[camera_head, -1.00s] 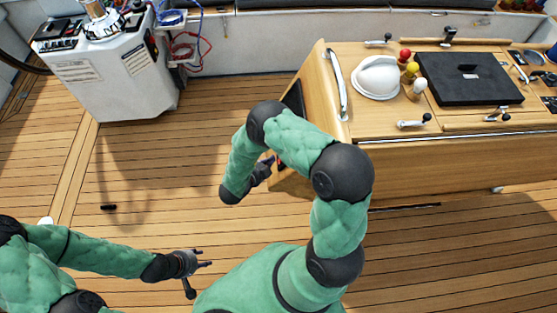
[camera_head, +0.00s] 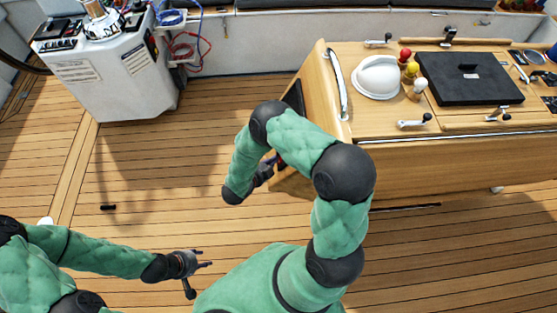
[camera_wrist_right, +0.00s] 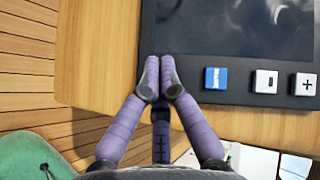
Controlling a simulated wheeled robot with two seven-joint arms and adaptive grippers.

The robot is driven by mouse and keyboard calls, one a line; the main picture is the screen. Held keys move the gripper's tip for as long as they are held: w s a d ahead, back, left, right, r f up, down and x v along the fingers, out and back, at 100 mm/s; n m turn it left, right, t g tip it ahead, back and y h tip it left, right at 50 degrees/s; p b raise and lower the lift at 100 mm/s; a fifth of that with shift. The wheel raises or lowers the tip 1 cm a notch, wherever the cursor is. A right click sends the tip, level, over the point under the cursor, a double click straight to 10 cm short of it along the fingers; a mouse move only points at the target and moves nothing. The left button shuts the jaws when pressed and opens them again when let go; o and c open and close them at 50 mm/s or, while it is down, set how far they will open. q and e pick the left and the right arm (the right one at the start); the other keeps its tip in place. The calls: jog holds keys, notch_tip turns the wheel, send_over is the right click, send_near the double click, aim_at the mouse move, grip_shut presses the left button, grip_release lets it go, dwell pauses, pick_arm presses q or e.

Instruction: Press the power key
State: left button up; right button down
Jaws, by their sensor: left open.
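A dark panel with a screen (camera_wrist_right: 235,40) shows in the right wrist view, set in the wooden console side. Along its lower edge are a blue and white key (camera_wrist_right: 215,78), a white minus key (camera_wrist_right: 265,82) and a white plus key (camera_wrist_right: 305,85). The blue key's symbol is too small to read. My right gripper (camera_wrist_right: 161,78) has its fingertips together and empty at the panel's lower left corner, left of the blue key. It also shows in the head view (camera_head: 267,168), beside the console's left end. My left gripper (camera_head: 203,259) is open and empty over the deck.
A white pedestal (camera_head: 105,75) stands back left. A small black object (camera_head: 108,207) lies on the deck, which is otherwise largely clear.

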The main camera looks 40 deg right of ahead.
jog(key=shift+s+d+f, duration=0.15)
jog(key=shift+d, duration=0.1)
dwell(0.3)
jog(key=shift+a, duration=0.1)
jog(key=shift+w+a+r, duration=0.35)
jog(key=shift+a, duration=0.15)
jog(key=shift+w+a+r+p, duration=0.25)
jog(key=shift+w+a+r, duration=0.2)
jog(key=shift+a, duration=0.3)
jog(key=shift+w+a+r+p, duration=0.3)
jog(key=shift+w+a+r, duration=0.2)
jog(key=shift+a, duration=0.25)
jog(key=shift+w+a+r+p, duration=0.25)
jog(key=shift+w+a+r, duration=0.2)
jog(key=shift+a, duration=0.3)
